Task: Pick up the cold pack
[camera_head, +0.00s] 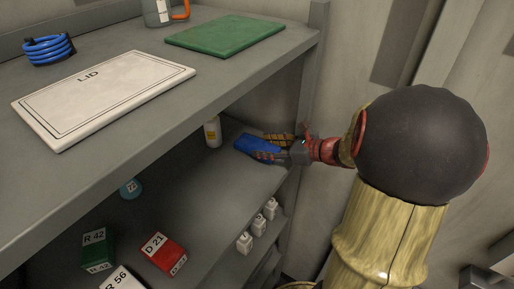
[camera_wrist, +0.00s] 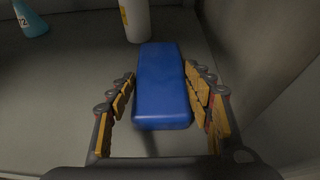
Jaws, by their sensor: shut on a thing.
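The cold pack (camera_head: 259,149) is a blue, rounded block at the right end of the middle shelf (camera_head: 215,165). In the wrist view the cold pack (camera_wrist: 162,85) lies lengthwise between the two yellow-padded fingers of my gripper (camera_wrist: 163,98). In the head view my gripper (camera_head: 275,149) reaches in from the right and is shut on the pack. Whether the pack touches the shelf or is lifted off it, I cannot tell.
A white bottle (camera_head: 212,132) stands just behind the pack, and it also shows in the wrist view (camera_wrist: 134,20). A shelf post (camera_head: 308,85) is close by my arm. A teal item (camera_head: 130,187) and labelled boxes (camera_head: 163,254) lie farther left.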

